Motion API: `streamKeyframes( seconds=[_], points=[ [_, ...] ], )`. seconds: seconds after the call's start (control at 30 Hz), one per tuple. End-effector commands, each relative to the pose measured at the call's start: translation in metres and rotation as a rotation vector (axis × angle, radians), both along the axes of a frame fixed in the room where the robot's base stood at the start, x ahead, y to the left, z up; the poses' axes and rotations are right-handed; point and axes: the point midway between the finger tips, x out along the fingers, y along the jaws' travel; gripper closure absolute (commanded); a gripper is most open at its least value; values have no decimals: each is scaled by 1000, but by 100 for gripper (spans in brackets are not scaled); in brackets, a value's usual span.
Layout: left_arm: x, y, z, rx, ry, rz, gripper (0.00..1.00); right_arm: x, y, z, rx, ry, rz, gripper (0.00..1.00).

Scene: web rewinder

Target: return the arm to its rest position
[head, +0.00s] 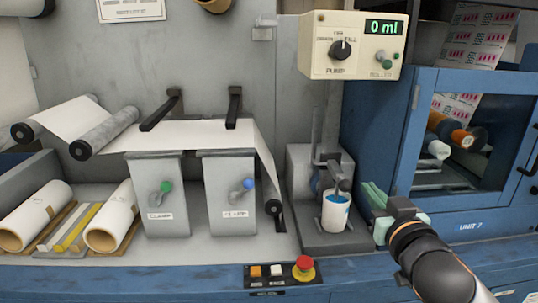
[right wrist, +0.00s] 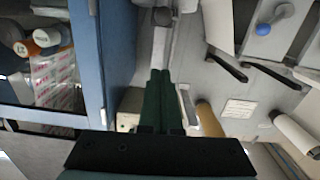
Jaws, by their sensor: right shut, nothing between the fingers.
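My right arm comes in from the lower right in the head view. The fingers look apart from the cup. In the right wrist view my right gripper (right wrist: 158,75) shows its two dark green fingers side by side, shut with nothing between them. My left arm and gripper are in neither view.
A pump box (head: 353,46) reading 0 ml hangs above the cup stand. A blue cabinet (head: 412,140) with a window is close at right. Two clamp blocks (head: 226,200) and white rolls (head: 33,216) are at left. A red button (head: 303,268) sits on the front edge.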

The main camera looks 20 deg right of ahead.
Motion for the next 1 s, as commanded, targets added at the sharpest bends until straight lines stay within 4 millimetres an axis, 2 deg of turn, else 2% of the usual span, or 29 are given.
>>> streamKeyframes(
  seconds=[0.07, 0.17, 0.27, 0.37, 0.4, 0.5, 0.6, 0.7, 0.83, 0.9, 1.0],
  points=[
    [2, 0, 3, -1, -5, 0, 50, 1, 0, -2, 1, 6, 3, 100],
    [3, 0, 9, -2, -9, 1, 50, 6, 4, -23, 0, 60, 22, 100],
    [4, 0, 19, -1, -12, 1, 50, 13, 14, -71, 1, 166, 75, 100],
    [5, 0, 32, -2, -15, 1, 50, 8, 34, -141, 5, 304, 151, 100],
    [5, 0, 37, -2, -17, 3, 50, 1, 43, -171, 9, 355, 183, 100],
    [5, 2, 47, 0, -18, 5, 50, -26, 69, -238, 26, 468, 259, 100],
    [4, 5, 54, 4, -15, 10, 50, -65, 98, -296, 49, 558, 323, 100],
    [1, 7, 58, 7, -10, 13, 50, -108, 126, -339, 73, 626, 372, 100],
    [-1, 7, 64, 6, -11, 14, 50, -151, 152, -370, 93, 675, 411, 100],
    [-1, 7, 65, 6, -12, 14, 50, -166, 161, -379, 99, 688, 422, 100],
    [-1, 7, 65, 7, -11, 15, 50, -176, 167, -386, 102, 698, 430, 100]
  ],
)
